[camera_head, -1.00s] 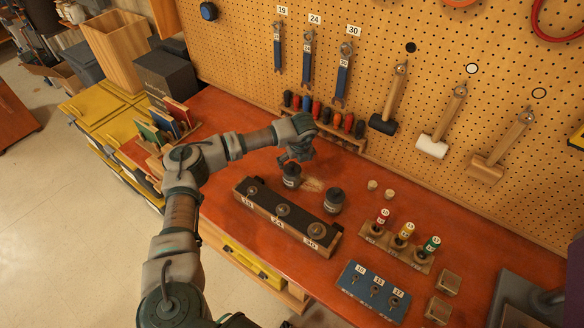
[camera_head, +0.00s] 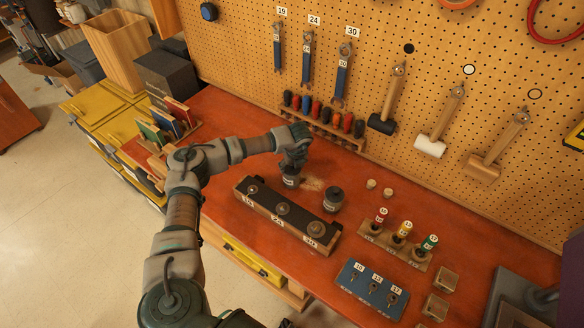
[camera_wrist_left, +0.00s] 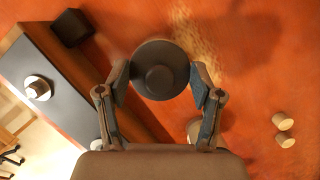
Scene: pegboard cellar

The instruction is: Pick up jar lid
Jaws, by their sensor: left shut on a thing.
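The jar lid (camera_wrist_left: 160,70) is a dark round disc with a raised knob, seen from above in the left wrist view. My left gripper (camera_wrist_left: 160,84) is shut on it, with one finger on each side. I cannot tell whether the lid still rests on the jar. My right gripper is out of view.
A black-topped rack (camera_head: 267,206) with metal pieces lies in front of the jars. Two small corks (camera_head: 379,188), a bottle holder (camera_head: 395,246) and a blue key block (camera_head: 370,287) stand to the right. The pegboard (camera_head: 400,40) with tools rises behind.

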